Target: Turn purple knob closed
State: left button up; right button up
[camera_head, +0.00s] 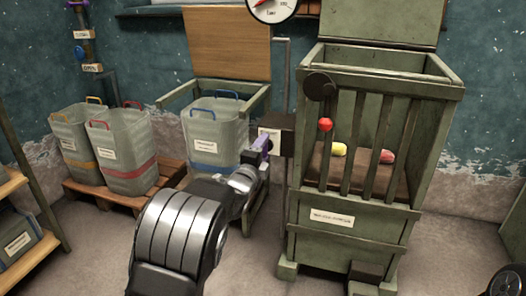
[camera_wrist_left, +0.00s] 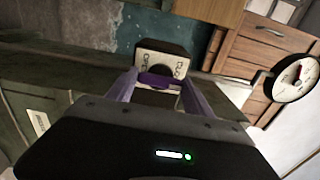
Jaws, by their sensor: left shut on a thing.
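The purple knob (camera_wrist_left: 158,80) is on the front of a dark box with a pale label plate (camera_wrist_left: 158,66). The plate carries lettering on both sides of the knob, partly blurred. My left gripper (camera_wrist_left: 160,92) has its two fingers on either side of the knob and is shut on it. In the head view the left gripper (camera_head: 261,148) reaches the dark box (camera_head: 283,137) at the left side of the green slatted crate. The gripper hides most of the knob there, so its turn angle is unclear. My right gripper is not in view.
The green slatted crate (camera_head: 361,228) holds red and yellow pieces behind its bars. A round gauge (camera_head: 272,6) is above; it also shows in the wrist view (camera_wrist_left: 297,78). Grey bins (camera_head: 121,151) stand on a wooden pallet at left. A vertical pipe (camera_head: 287,80) rises behind the box.

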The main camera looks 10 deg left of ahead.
pick_arm(q)
jog(key=o, duration=1.4)
jog(key=shift+c, duration=0.2)
jog(key=shift+s, duration=0.1)
jog(key=s+p, duration=0.2)
jog(key=s, duration=0.5)
jog(key=shift+s+a, duration=0.2)
jog(key=shift+s, duration=0.15)
